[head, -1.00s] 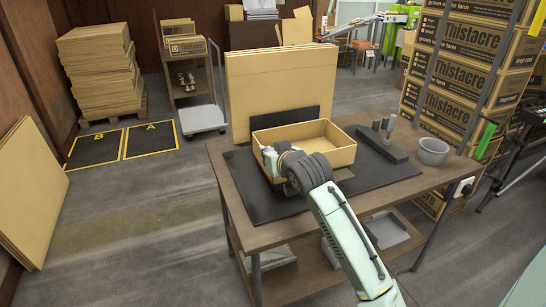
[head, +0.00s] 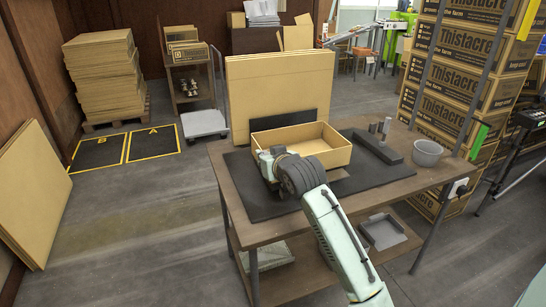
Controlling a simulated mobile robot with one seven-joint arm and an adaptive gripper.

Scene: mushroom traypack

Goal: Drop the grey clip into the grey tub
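The grey tub (head: 428,155) is a round, open container near the right end of the wooden table. I cannot make out the grey clip for certain; small grey upright pieces (head: 384,127) stand by a low dark grey bar, left of the tub. My gripper (head: 266,163) is at the front left corner of the open cardboard tray, well left of the tub. Its fingers are small and partly hidden by my wrist, so I cannot tell whether they are open or hold anything.
The open cardboard tray (head: 335,157) stands on a black mat (head: 245,196) on the table (head: 405,188). Tall cardboard sheets (head: 278,92) stand behind it. A low dark bar (head: 377,147) lies between tray and tub. Stacked Thistacre boxes (head: 460,75) rise behind the tub.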

